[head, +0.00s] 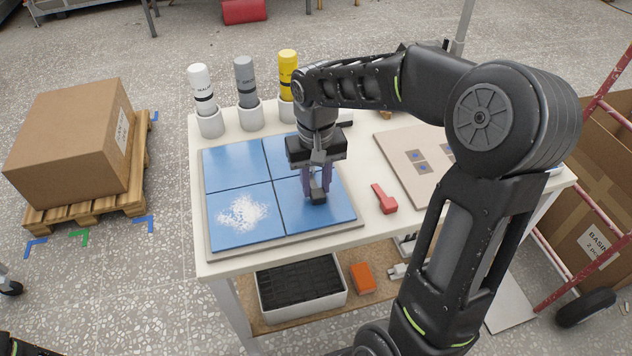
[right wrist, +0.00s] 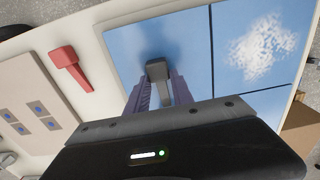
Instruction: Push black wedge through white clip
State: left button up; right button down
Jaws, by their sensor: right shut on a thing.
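My right gripper (head: 318,192) points down over the lower right tile of the blue panel. Its purple fingers are shut on the black wedge (right wrist: 157,70), a dark grey-black piece with a thick blunt head, which also shows in the head view (head: 318,186). The wedge is at or just above the tile; I cannot tell if it touches. I cannot make out a white clip at the wedge; the fingers and wedge may hide it. My left gripper is not in view.
The blue tiled panel (head: 225,184) bears a white patch (head: 242,213). A red wedge-shaped piece (head: 384,199) lies to its right, beside a beige board (head: 395,143). White, grey and yellow bottles (head: 287,70) stand behind. A crate (head: 265,295) sits on the lower shelf.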

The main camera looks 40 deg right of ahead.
jog(key=shift+w+d+r+p, duration=0.1)
jog(key=shift+w+d+p, duration=0.2)
jog(key=shift+w, duration=0.55)
jog(key=shift+w+d+f+p, duration=0.1)
jog(key=shift+w+d+p, duration=0.2)
jog(key=shift+w, duration=0.55)
jog(key=shift+w+d+r+p, duration=0.1)
jog(key=shift+w+d+p, duration=0.2)
jog(key=shift+w, duration=0.55)
dwell(1.4)
jog(key=c, duration=1)
grip_release()
jog(key=shift+c, duration=0.2)
jog(key=shift+o, duration=0.6)
jog(key=shift+o, duration=1.1)
jog(key=shift+r+p, duration=2.25)
jog(key=shift+r, duration=0.7)
